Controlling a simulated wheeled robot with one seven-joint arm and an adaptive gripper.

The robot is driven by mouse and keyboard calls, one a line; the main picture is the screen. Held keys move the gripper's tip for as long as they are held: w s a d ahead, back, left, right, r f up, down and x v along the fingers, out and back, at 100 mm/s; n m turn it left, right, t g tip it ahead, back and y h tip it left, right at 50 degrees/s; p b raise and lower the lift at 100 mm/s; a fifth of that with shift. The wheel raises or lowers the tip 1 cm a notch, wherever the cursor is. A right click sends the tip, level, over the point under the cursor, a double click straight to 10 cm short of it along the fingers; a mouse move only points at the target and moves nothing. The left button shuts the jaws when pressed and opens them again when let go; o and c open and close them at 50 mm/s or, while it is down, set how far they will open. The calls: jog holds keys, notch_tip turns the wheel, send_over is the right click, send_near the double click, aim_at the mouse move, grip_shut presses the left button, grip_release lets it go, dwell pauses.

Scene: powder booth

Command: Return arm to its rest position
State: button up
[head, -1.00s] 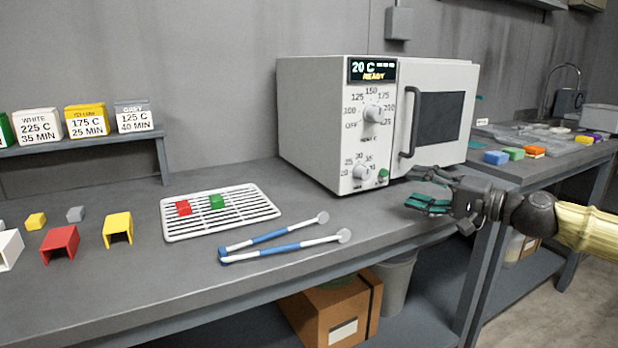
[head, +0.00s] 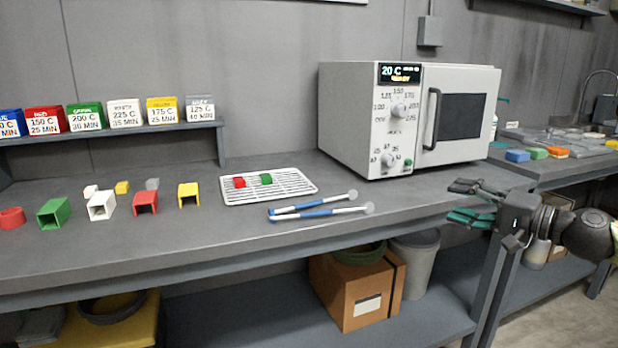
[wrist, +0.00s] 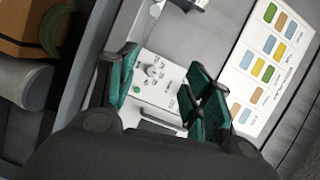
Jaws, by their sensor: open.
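My gripper (head: 474,202) is open and empty in the head view. It is in front of the bench edge, to the right of and below the oven's front. In the wrist view its green-padded fingers (wrist: 160,88) are spread apart, with the oven's control panel (wrist: 158,82) between and beyond them. The white oven (head: 465,150) has its door closed, and its display reads 20 C, READY. My arm reaches in from the right edge of the head view.
A white wire rack (head: 300,184) holds a red and a green block. Blue-and-white tongs (head: 318,209) lie in front of it. Coloured parts stand at left, below a shelf (head: 110,138) of labelled boxes. A second bench (head: 560,167) is at right. A cardboard box (head: 350,295) sits underneath.

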jog(key=a+f+g+h, duration=0.15)
jog(key=a+f, duration=0.25)
jog(key=f, duration=0.5)
jog(key=a+f+g+h, duration=0.1)
jog(key=a+f+g, duration=0.15)
jog(key=f, duration=0.65)
jog(key=s+a+f+n+g+h, duration=0.1)
jog(key=s+a+f+g+h, duration=0.2)
jog(key=f, duration=0.8)
jog(key=s+a+f+n, duration=0.15)
jog(key=s+f, duration=0.35)
jog(key=f, duration=0.5)
jog(key=s+d+f+n+g+h, duration=0.1)
jog(key=s+f+n+g+h, duration=0.15)
jog(key=s+f, duration=1.15)
jog(key=s+f+n+g+h, duration=0.2)
jog(key=s+f+g+h, duration=0.15)
jog(key=s+f, duration=1)
jog(key=s+r+p, duration=0.2)
jog(key=r+p, duration=1)
jog(key=r, duration=0.2)
jog(key=s+r+p, duration=0.1)
jog(key=r+p, duration=1.2)
jog(key=r, duration=0.1)
jog(key=shift+s+r, duration=0.15)
jog(key=shift+s, duration=0.25)
jog(key=shift+d, duration=0.1)
